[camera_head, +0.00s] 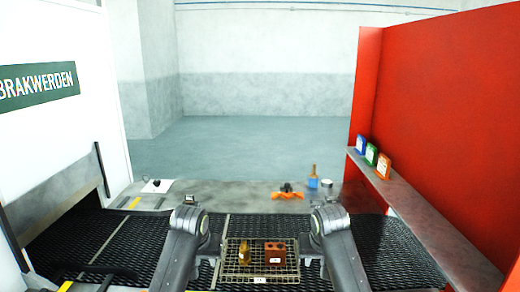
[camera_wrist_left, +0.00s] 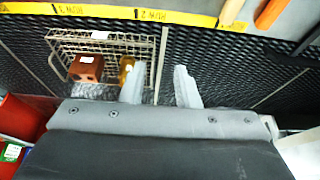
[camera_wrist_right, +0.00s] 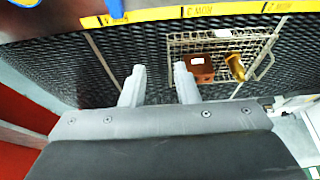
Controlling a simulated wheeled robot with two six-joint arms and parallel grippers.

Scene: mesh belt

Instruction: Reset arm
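A wire basket (camera_head: 232,278) sits on the black mesh belt between my two arms. It holds a reddish-brown block with holes (camera_head: 275,251) and a brass-coloured fitting (camera_head: 244,252). The same basket shows in the left wrist view (camera_wrist_left: 135,43) and in the right wrist view (camera_wrist_right: 215,42). My left gripper (camera_wrist_left: 160,87) has its two fingers apart with nothing between them. My right gripper (camera_wrist_right: 161,84) also has its fingers apart and is empty. In the head view my arms largely hide both grippers.
The mesh belt (camera_head: 395,250) runs across the front. Blue, green and orange boxes (camera_head: 384,166) stand on a shelf along the red wall at right. A white machine (camera_head: 60,130) stands at left.

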